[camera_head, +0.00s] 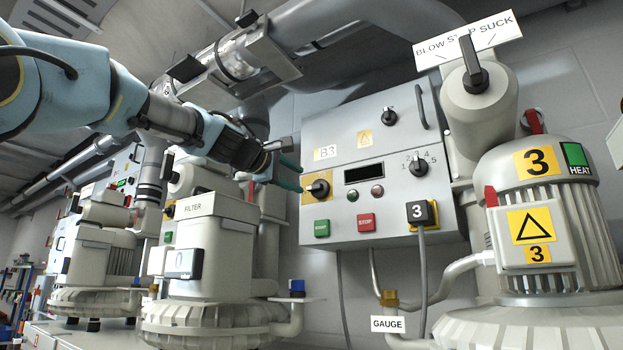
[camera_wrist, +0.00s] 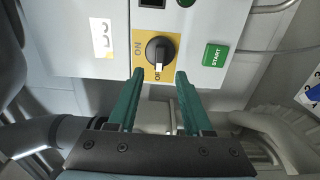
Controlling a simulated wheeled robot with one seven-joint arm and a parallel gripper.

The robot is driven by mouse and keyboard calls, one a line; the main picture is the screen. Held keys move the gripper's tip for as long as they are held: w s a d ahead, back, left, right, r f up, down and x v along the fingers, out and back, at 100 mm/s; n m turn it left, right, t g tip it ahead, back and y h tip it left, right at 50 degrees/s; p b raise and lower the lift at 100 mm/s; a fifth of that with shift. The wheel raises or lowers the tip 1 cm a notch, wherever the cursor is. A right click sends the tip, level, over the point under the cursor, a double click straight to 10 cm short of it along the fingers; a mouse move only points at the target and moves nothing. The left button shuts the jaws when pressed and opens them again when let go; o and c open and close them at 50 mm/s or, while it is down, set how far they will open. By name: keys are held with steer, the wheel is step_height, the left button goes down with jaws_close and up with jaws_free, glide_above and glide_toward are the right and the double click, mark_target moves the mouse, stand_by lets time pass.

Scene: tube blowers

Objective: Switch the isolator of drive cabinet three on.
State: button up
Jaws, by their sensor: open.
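The isolator of drive cabinet three is a black rotary knob (camera_head: 319,188) on a yellow plate at the lower left of the grey cabinet (camera_head: 345,228), which is marked B3. The knob also shows in the wrist view (camera_wrist: 159,50), with ON printed on its left and OFF below it. Its handle lies up and down there, its pale mark toward OFF. My gripper (camera_head: 293,175) is open, its green fingers pointing at the knob. In the wrist view the fingertips (camera_wrist: 159,75) are on either side of the knob's lower end; I see no clear contact.
A green START button (camera_wrist: 215,55) is close to the right of the knob in the wrist view. A red STOP button (camera_head: 366,222), a dark display and a selector (camera_head: 417,166) share the cabinet face. A motor (camera_head: 545,210) marked 3 stands at the right.

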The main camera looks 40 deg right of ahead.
mark_target(313, 187)
steer(key=p+x, duration=0.3)
steer(key=x, duration=0.2)
steer(key=shift+d+r, duration=0.15)
steer(key=shift+r, duration=0.05)
steer(key=shift+w+d+f+p, duration=0.15)
steer(key=shift+d+f+p, duration=0.05)
steer(key=shift+d+p, duration=0.5)
jaws_close()
